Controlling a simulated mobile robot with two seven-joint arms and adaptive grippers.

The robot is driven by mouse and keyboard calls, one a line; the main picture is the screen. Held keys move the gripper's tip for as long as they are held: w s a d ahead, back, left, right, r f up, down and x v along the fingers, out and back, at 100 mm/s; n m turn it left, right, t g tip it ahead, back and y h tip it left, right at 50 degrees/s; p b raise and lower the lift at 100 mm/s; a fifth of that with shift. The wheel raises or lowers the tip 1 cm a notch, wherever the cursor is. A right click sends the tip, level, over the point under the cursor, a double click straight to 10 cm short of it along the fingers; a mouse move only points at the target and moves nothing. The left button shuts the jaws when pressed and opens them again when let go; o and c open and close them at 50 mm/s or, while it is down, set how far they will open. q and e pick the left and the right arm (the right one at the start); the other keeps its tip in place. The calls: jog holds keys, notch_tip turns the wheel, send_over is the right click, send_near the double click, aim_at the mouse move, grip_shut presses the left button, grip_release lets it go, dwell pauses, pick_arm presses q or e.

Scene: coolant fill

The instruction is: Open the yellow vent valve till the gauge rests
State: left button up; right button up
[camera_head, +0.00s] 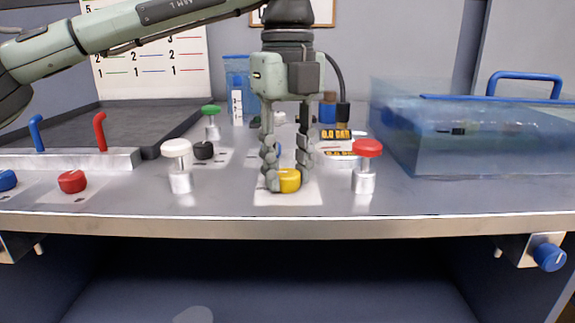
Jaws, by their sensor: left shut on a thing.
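The yellow vent valve (289,181) is a short round knob on a white plate (303,197) near the bench's front edge. My left gripper (288,180) comes down from above, with its two fingers on either side of the yellow knob and shut on it. My right gripper does not show.
A white-topped valve (176,150) stands left of the gripper and a red-topped valve (367,148) right of it. A green-topped valve (211,111) is farther back. A clear blue tank (470,140) fills the right side. A red knob (72,181) sits at left.

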aim_at(287, 173)
pick_arm(q)
jog(key=shift+r, duration=0.1)
jog(key=o, duration=1.2)
jog(key=shift+c, duration=0.2)
notch_tip(287, 173, up, 12)
